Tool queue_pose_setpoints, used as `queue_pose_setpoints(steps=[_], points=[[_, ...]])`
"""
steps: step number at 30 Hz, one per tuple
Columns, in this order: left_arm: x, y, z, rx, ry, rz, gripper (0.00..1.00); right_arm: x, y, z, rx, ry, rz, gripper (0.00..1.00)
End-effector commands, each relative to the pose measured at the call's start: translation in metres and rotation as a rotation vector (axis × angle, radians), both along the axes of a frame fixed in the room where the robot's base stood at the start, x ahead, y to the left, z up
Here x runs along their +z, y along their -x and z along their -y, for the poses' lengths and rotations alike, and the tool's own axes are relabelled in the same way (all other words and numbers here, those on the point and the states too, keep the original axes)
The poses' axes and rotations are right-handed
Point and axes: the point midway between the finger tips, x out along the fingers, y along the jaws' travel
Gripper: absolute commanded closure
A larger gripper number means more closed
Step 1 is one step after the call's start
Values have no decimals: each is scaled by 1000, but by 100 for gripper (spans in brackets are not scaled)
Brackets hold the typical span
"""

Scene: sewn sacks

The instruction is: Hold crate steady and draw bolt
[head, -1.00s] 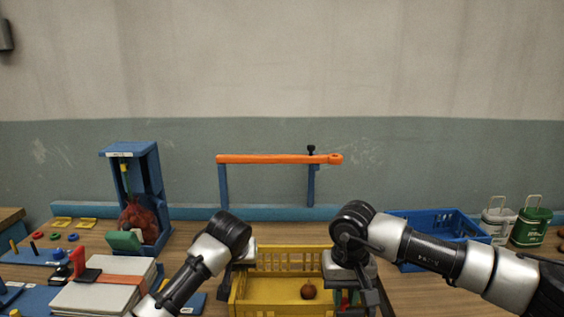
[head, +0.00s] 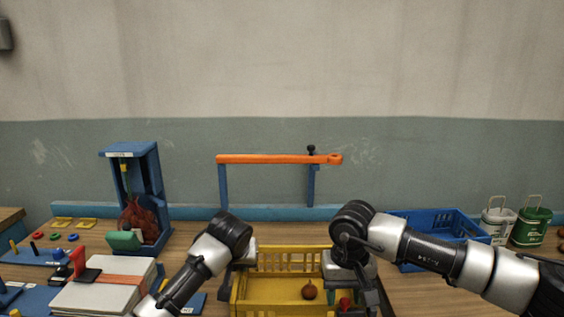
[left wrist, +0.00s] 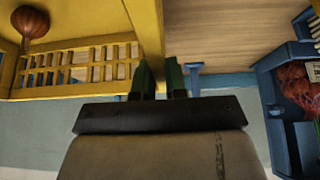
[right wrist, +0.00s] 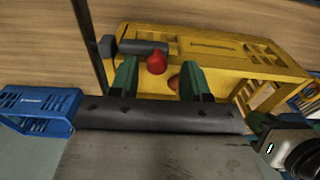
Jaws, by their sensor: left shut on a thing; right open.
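The yellow crate (head: 236,296) stands on the table in front of me, with a round brown thing (head: 309,290) inside. My left gripper (left wrist: 157,76) is shut on the top edge of the crate's left wall. On the crate's right side is a dark grey bolt (right wrist: 140,47) with a red knob (right wrist: 157,62); the knob also shows in the head view (head: 345,303). My right gripper (right wrist: 160,80) is open, its green fingers apart with the knob showing between them. I cannot tell whether they touch it. In the head view my right wrist hides part of the bolt.
A blue crate (head: 405,252) stands to the right, beside white and green canisters (head: 531,226). A blue stand (head: 152,190) with a red net sack (head: 137,220) is at the back left. An orange bar (head: 270,159) spans blue posts behind the yellow crate.

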Motion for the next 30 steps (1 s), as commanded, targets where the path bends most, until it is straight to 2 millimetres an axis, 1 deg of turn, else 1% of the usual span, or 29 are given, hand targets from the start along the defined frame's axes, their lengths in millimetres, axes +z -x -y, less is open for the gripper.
queue_pose_setpoints(steps=[5, 8, 27, 30], points=[[0, 0, -1, 3, -2, 0, 100, 0, 0, 0, -1, 1, 0, 53], [0, 0, -2, 3, -2, 0, 100, 4, 0, 0, -1, 0, 1, 53], [0, -1, -2, 4, -3, 1, 100, 68, -1, 0, -2, 1, 1, 53], [0, -1, -2, 4, -3, 1, 100, 76, 0, 0, -1, 0, 0, 53]])
